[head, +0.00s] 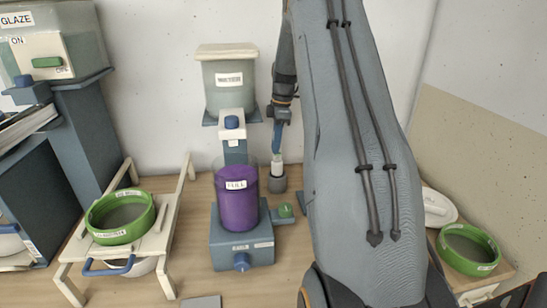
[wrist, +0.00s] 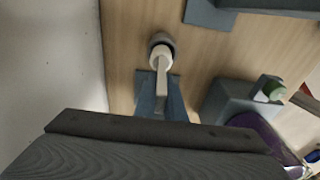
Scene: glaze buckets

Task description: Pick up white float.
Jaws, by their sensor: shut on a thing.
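The white float (wrist: 161,58) has a round end and a pale stem that runs back between the fingers of my gripper (wrist: 160,91) in the wrist view. My gripper is shut on it. In the head view my gripper (head: 279,143) points down behind the purple container, with the white float (head: 277,165) showing below it. The float's lower end is at a small grey cup (head: 277,184), which also shows in the wrist view (wrist: 160,40). I cannot tell whether the float sits inside the cup or just above it.
A purple-filled container (head: 238,205) labelled FULL stands on a blue-grey base (head: 243,250) left of the gripper. A water tank (head: 229,85) stands behind. Green-rimmed sieves (head: 120,217) are at left and right (head: 468,250). A white lid (head: 438,207) lies at right.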

